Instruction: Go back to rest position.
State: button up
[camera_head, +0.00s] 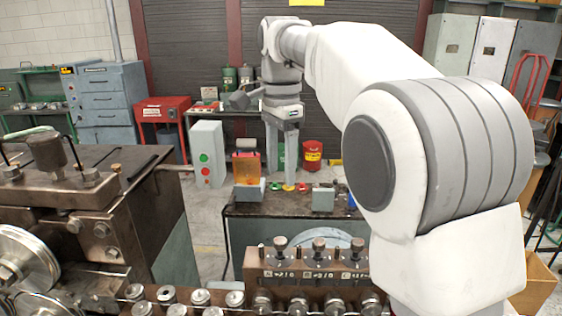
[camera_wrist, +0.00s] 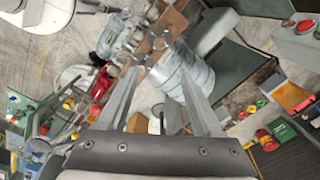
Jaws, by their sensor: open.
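My gripper (camera_head: 281,168) is in the upper middle of the head view, at the end of my white arm, with its fingers pointing down. It hangs above the far part of the dark machine bench. In the wrist view the two fingers of my gripper (camera_wrist: 158,88) stand well apart with nothing between them. Beyond the fingers the wrist view shows a grey cylindrical part (camera_wrist: 182,72) and the floor. My arm fills the right side of the head view and hides what lies behind it.
The spring coiler (camera_head: 95,215) fills the left. A control box (camera_head: 207,153) with green and red buttons stands left of my gripper. Knobs and rollers line the front block (camera_head: 305,268). Open floor shows between.

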jog(key=shift+d+r, duration=0.1)
dwell(0.3)
jog(key=s+d+f+n+t+b, duration=0.2)
jog(key=s+d+f+n, duration=0.4)
jog(key=s, duration=0.6)
jog(key=s+d+f+n+t+b, duration=0.2)
jog(key=s+d+f+n, duration=0.3)
jog(key=s+d+f, duration=0.3)
jog(key=s+t, duration=0.1)
jog(key=s, duration=0.3)
jog(key=shift+d+n+t, duration=0.15)
jog(key=shift+n+t, duration=0.15)
jog(key=shift+n, duration=0.1)
